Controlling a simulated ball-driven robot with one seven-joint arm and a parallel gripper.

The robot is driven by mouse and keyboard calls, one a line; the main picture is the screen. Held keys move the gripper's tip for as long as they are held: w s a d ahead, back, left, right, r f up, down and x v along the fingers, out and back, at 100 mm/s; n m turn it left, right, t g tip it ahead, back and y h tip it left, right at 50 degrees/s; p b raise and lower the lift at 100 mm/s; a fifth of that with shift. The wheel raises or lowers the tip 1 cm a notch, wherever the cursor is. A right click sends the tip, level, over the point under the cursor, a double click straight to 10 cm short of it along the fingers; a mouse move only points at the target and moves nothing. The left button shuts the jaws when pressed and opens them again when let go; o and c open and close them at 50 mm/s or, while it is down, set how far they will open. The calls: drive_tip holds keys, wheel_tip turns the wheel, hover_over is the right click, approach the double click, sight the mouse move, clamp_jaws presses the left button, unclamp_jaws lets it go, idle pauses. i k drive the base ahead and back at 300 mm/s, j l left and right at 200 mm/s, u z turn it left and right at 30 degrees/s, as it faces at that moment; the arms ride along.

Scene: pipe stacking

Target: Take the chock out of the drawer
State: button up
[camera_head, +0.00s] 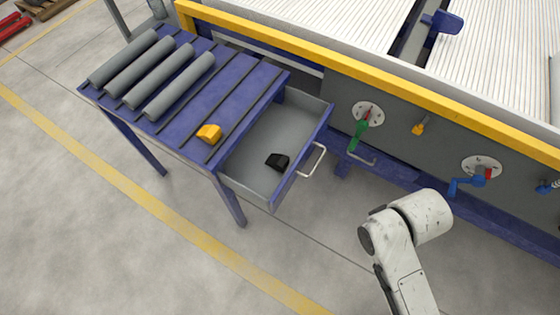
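A black chock (278,161) lies on the floor of the open grey drawer (262,192), near the drawer's front. The drawer is pulled out from the right side of a blue table (187,130). Its bar handle (313,160) sits on the outer blue front panel. A yellow chock (208,133) rests on the tabletop near the table's front edge. My arm shows at the lower right, apart from the drawer. My gripper is not visible in this view.
Three grey pipes (180,86) lie side by side on the table's left part. A large machine with a yellow rail (370,57) stands behind. Its panel carries a green lever (358,135) and a blue lever (466,184). The floor in front of the drawer is clear.

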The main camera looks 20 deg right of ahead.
sight(279, 162)
drive_tip(key=l+u, duration=0.1)
drive_tip(key=u, duration=0.25)
drive_tip(key=i+l+u, duration=0.1)
drive_tip(key=u, duration=0.2)
drive_tip(key=i+l+u, duration=0.1)
drive_tip(key=l+u, duration=0.15)
drive_tip(key=l, duration=0.55)
drive_tip(key=l+u, duration=0.3)
drive_tip(key=l, duration=1.1)
